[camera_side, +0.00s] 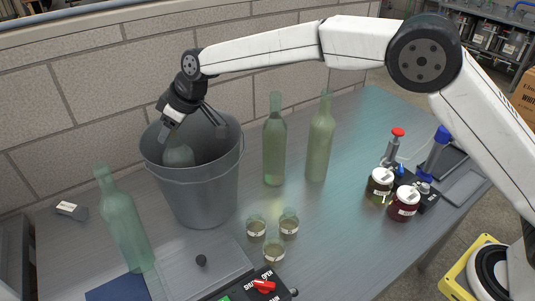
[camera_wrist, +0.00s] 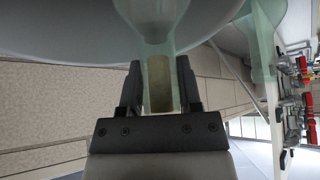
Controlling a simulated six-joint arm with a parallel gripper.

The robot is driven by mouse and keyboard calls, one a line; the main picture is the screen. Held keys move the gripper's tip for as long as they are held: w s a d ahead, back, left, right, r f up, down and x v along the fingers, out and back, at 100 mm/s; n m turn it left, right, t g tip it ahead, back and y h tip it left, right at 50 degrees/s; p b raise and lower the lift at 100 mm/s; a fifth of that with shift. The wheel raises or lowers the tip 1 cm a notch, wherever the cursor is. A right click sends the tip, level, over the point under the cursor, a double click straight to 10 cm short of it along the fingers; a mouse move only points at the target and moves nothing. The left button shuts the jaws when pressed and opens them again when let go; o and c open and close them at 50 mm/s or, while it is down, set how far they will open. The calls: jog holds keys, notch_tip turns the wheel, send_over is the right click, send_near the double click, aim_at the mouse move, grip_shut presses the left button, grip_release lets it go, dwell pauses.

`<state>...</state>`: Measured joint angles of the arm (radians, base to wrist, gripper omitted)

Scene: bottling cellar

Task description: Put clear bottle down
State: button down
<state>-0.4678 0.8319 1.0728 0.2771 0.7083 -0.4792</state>
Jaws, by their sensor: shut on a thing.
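My gripper (camera_side: 172,127) is shut on the neck of the clear bottle (camera_side: 178,154), a pale, see-through greenish bottle. In the side view the gripper is at the mouth of the grey metal bucket (camera_side: 197,195), and the bottle's body shows inside the bucket's rim. The bucket's front wall hides the bottle's lower part, so I cannot tell whether it touches the bottom. In the wrist view the bottle neck (camera_wrist: 158,42) runs between the two fingers (camera_wrist: 160,88).
Two green bottles (camera_side: 274,150) (camera_side: 320,145) stand right of the bucket, and another bottle (camera_side: 122,225) stands at left. Three small glass jars (camera_side: 274,250) are in front. Labelled jars (camera_side: 404,205) and tools sit at right. A control box (camera_side: 262,284) is at the front edge.

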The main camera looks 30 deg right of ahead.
jog(key=shift+a+f, duration=0.1)
jog(key=shift+f, duration=0.55)
jog(key=shift+c, duration=1.4)
grip_release()
jog(key=shift+f, duration=0.25)
jog(key=shift+r, duration=0.15)
jog(key=v, duration=1.2)
